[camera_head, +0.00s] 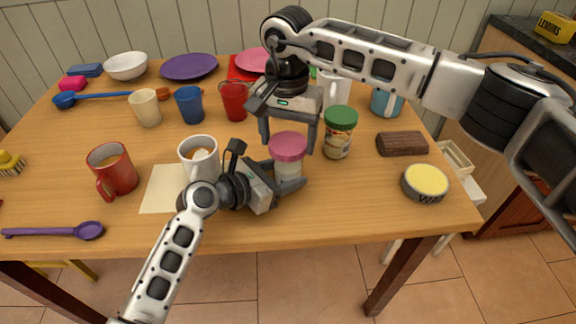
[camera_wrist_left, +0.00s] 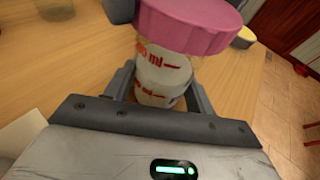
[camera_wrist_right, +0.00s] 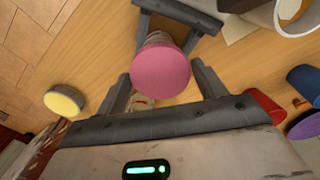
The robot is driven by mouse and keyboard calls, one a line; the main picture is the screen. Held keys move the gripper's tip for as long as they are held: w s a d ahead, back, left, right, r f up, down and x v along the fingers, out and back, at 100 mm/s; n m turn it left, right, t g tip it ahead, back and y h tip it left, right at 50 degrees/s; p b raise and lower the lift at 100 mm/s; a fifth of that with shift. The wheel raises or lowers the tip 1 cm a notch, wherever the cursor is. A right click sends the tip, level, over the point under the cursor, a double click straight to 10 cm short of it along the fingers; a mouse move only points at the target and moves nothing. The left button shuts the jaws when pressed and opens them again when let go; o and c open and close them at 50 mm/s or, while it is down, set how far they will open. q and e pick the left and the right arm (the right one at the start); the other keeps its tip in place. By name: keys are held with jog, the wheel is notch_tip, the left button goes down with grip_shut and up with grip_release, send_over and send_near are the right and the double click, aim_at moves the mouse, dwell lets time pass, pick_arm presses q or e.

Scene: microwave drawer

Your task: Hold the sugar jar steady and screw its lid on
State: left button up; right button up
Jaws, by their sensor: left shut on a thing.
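The sugar jar (camera_head: 287,171) is a clear jar with pale contents and red ml markings, which show in the left wrist view (camera_wrist_left: 163,75). It stands upright on the table. A pink ribbed lid (camera_head: 288,146) sits on its mouth; I cannot tell how tightly. My left gripper (camera_head: 286,178) is shut around the jar's body, below the lid. My right gripper (camera_head: 290,132) is open and points down just behind the lid in the head view. In the right wrist view its fingers stand apart on either side of the pink lid (camera_wrist_right: 162,72), with visible gaps.
A green-lidded jar (camera_head: 339,133) stands close to the right gripper's right finger. A white mug (camera_head: 199,160) is beside my left gripper. A red mug (camera_head: 112,172), a brown block (camera_head: 402,144) and a yellow-topped tin (camera_head: 425,183) stand farther off. The front middle of the table is clear.

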jog(key=c, duration=0.7)
jog(key=m, duration=1.2)
jog(key=shift+m, duration=0.4)
jog(key=m, duration=0.5)
jog(key=shift+m, duration=0.3)
jog(key=o, duration=1)
